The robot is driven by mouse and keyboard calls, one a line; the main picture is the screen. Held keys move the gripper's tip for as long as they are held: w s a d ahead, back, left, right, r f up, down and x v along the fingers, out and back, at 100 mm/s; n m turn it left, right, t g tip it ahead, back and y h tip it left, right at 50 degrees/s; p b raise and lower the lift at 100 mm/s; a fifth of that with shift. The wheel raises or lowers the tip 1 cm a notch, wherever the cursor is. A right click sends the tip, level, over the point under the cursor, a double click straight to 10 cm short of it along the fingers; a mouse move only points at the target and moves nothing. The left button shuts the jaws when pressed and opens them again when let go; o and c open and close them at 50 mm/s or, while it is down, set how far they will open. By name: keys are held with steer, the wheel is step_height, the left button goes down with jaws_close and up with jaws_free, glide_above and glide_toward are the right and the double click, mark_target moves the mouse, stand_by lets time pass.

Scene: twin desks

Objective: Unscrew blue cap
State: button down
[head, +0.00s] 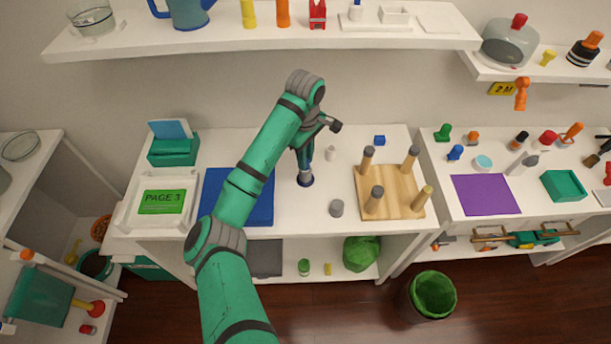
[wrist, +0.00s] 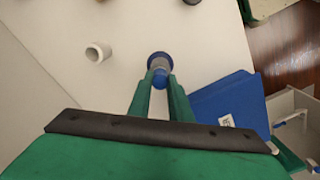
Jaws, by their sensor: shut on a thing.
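The blue cap (wrist: 161,80) shows between my fingertips in the wrist view. My gripper (wrist: 162,78) is shut on it from above. In the head view the bottle (head: 305,179) stands upright on the white desk, below my gripper (head: 305,160). The fingers and arm hide most of the cap there.
A blue mat or book (head: 250,205) lies left of the bottle. A wooden board with pegs (head: 392,196) is to the right. A grey cylinder (head: 337,208) and a small white ring-like piece (head: 330,154) stand nearby. A shelf (head: 270,36) runs above the desk.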

steer(key=shift+r, duration=0.15)
steer(key=shift+r, duration=2.3)
